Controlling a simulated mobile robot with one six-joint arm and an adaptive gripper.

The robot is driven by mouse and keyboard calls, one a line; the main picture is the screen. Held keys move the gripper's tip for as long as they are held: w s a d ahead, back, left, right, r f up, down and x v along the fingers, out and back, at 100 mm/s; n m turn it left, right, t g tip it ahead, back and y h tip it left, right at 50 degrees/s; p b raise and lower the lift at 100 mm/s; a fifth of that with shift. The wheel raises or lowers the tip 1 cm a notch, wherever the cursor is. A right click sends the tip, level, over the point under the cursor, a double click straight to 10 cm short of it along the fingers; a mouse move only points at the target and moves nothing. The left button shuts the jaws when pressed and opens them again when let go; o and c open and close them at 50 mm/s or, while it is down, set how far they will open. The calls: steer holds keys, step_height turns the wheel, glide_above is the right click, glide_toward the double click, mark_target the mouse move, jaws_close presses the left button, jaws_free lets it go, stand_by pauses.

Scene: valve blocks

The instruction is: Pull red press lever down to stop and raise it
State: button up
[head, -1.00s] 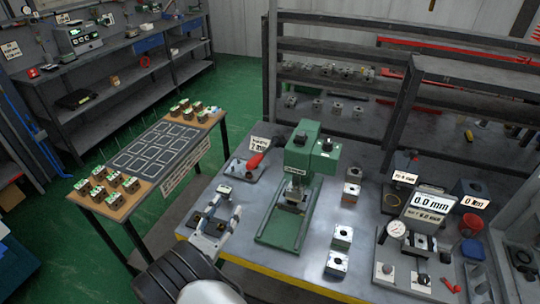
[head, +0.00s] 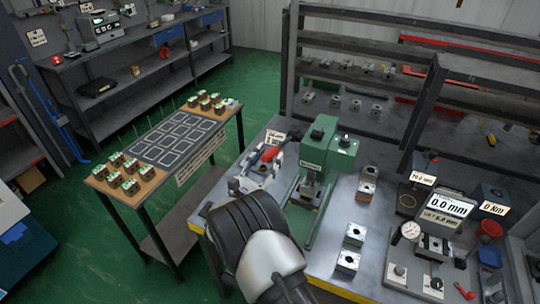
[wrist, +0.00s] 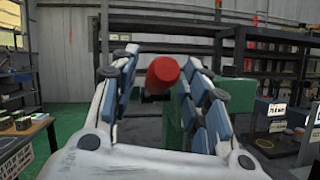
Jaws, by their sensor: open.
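The press lever's red handle (head: 271,154) stands at the left of the green press (head: 328,150) on the grey bench. It also shows in the wrist view as a red, round-ended grip (wrist: 162,74), between my two fingers and ahead of my palm. My gripper (head: 258,176) is open, with its fingers close to the handle. In the wrist view my gripper (wrist: 158,88) has a finger on each side of the red grip, and contact cannot be told. The lever's lower part is hidden.
A side table (head: 160,187) with several small blocks stands left of the bench. Metal blocks (head: 352,235) sit right of the press, near a gauge stand (head: 405,232). A dark shelf rack (head: 360,60) rises behind. Green floor is free at the left.

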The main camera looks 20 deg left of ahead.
steer(key=shift+w+d+r, duration=0.1)
steer(key=shift+w+r, duration=0.15)
steer(key=shift+w, duration=0.4)
steer(key=shift+c, duration=0.5)
jaws_close()
